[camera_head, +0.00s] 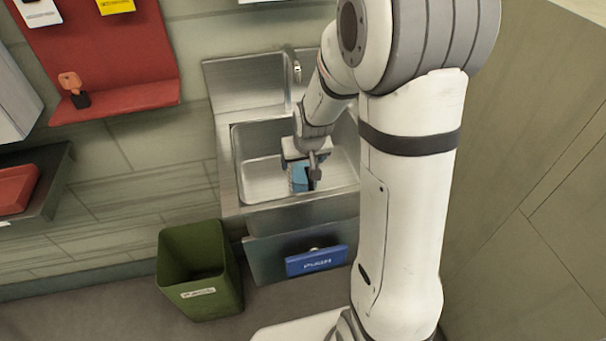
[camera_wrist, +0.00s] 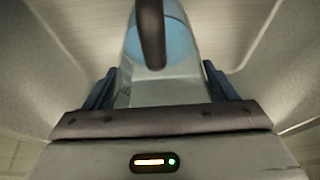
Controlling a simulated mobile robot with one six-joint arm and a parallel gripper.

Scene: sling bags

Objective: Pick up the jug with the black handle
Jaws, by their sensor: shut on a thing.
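The jug (camera_wrist: 180,45) fills the middle of the wrist view. It has a light blue part, a pale clear-looking part nearer me and a dark handle (camera_wrist: 151,30). In the head view the jug (camera_head: 299,178) is a small blue shape, partly hidden by my gripper (camera_head: 304,166). My gripper is inside the steel sink (camera_head: 258,180), shut on the jug with one blue-grey finger on each side of it. I cannot tell whether the jug's base touches the sink floor.
The sink's walls surround the jug, and a tap (camera_head: 297,70) stands behind. A green bin (camera_head: 201,270) stands on the floor at front left. A blue push plate (camera_head: 316,260) is on the sink front. A red shelf (camera_head: 115,101) hangs on the wall at left.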

